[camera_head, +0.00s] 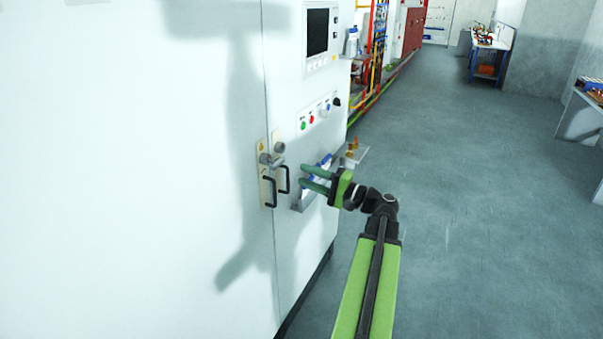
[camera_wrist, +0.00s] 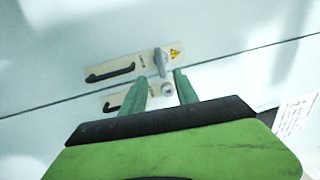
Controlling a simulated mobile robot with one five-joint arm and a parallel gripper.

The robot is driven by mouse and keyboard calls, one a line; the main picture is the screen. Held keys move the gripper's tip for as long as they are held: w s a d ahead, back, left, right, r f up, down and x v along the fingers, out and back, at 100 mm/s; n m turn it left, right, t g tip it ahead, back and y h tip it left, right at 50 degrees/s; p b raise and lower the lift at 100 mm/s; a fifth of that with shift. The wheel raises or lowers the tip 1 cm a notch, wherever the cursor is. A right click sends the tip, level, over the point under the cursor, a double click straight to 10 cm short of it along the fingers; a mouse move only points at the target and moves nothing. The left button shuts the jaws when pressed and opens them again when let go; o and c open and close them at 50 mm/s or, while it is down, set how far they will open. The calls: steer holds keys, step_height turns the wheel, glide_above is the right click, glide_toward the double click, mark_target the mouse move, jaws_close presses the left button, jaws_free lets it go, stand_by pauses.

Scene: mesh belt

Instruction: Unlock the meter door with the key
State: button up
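The door is in the tall white cabinet (camera_head: 150,200). At its seam are two pale plates with black handles (camera_head: 271,190), (camera_head: 284,180). The left plate carries a grey lever-like fitting (camera_head: 264,158), which also shows in the wrist view (camera_wrist: 160,62) beside a yellow warning sign. The other plate has a round grey fitting, probably a lock (camera_head: 279,147), seen between my fingers in the wrist view (camera_wrist: 167,89). My gripper (camera_head: 302,174) is right of the handles, its two green fingers spread with nothing seen between them. I cannot pick out a key for certain.
A small ledge with brass-coloured pieces (camera_head: 352,150) sticks out from the cabinet's right edge, close to my gripper. A blue-and-grey holder (camera_head: 308,198) is on the cabinet behind my fingers. Buttons and a screen (camera_head: 317,31) are above.

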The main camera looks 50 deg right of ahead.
mark_target(280, 165)
steer(key=shift+a+r, duration=0.1)
steer(key=shift+r, duration=0.05)
steer(key=shift+p+x, duration=0.65)
steer(key=shift+x, duration=4.3)
steer(key=shift+c, duration=0.2)
jaws_close()
